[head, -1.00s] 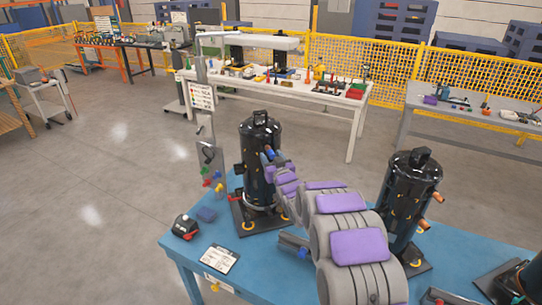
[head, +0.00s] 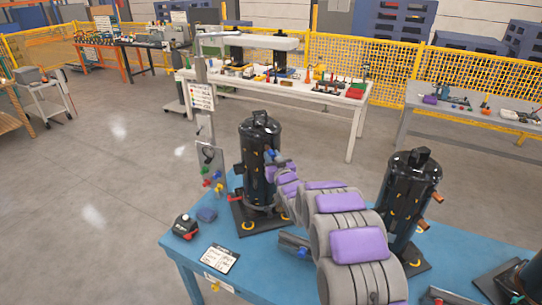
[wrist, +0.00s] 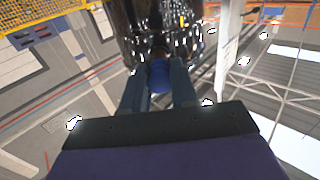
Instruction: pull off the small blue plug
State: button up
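The small blue plug (wrist: 160,77) shows in the wrist view as a rounded blue end between the two fingers of my gripper (wrist: 158,78). Both fingers appear to touch its sides. Behind it is a dark fitting on the glossy black compressor (wrist: 165,25). I cannot tell whether the plug is still seated, as its far end is hidden. In the head view my gripper (head: 272,163) is at the right side of the upright left compressor (head: 258,140). A small blue spot shows there, partly hidden by my arm.
A second black compressor (head: 412,190) with copper stubs stands right of my arm on the blue table (head: 182,255). A red-and-black tool (head: 185,226) and a white sheet (head: 220,259) lie at the table's left. A post with hanging coloured items (head: 210,165) stands behind.

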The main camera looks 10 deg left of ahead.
jog(key=shift+a, duration=0.1)
grip_shut()
jog(key=shift+s, duration=0.15)
jog(key=shift+v, duration=2.9)
